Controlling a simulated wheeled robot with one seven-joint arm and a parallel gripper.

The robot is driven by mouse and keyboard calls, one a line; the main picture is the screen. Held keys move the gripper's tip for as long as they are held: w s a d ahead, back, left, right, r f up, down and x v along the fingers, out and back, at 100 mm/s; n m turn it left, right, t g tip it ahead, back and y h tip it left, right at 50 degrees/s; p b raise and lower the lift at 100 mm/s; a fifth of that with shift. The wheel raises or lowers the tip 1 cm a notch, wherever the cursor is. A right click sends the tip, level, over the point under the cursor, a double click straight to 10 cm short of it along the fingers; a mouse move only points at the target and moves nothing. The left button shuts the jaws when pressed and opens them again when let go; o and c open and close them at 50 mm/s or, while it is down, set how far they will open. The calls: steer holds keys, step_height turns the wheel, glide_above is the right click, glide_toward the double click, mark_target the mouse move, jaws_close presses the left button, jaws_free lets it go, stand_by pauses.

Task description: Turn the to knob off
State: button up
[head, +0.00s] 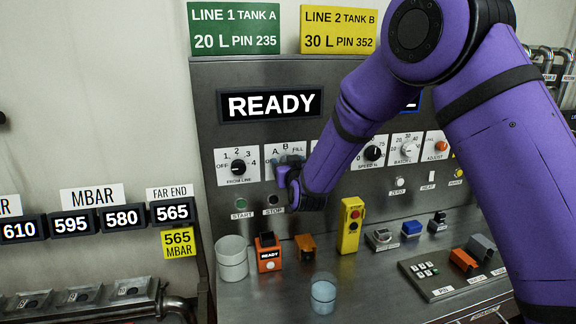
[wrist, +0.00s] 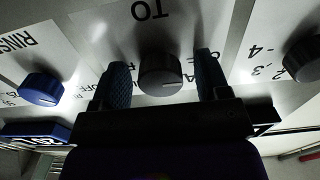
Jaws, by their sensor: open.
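The TO knob (wrist: 160,76) is a dark round knob on a white plate, under the upside-down word TO in the wrist view. A pale pointer line on its face points to the right in that picture. My gripper (wrist: 163,80) is open, with one finger on each side of the knob. A small gap shows on both sides, though contact is hard to judge. In the head view my gripper (head: 285,172) is at the plate marked A, B and FILL (head: 285,148) and hides the knob.
The FROM LINE knob (head: 238,168) sits just left of my gripper, and it shows at right in the wrist view (wrist: 303,55). A blue knob (wrist: 41,89) is on the other side. START (head: 241,203) and STOP (head: 273,200) buttons are below. A READY screen (head: 270,104) is above.

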steer(key=shift+s, duration=0.1)
steer(key=v, duration=1)
steer(key=shift+s, duration=0.3)
steer(key=shift+d+r, duration=0.15)
steer(key=s+d+r+m+g+h, duration=0.1)
steer(key=s+d+r+g, duration=0.2)
steer(key=s+d+r, duration=0.4)
steer(key=s+d+r+g+h, duration=0.1)
steer(key=s+d+r+g, duration=0.3)
steer(key=d, duration=0.6)
steer(key=s+d+r+m+g+h, duration=0.1)
steer(key=s+d, duration=0.5)
steer(key=s, duration=0.6)
steer(key=s+d+r+m+g+h, duration=0.1)
steer(key=s+d+g, duration=0.3)
steer(key=s, duration=0.8)
steer(key=shift+d+r+h, duration=0.35)
steer(key=shift+d+h, duration=0.15)
steer(key=shift+d, duration=0.7)
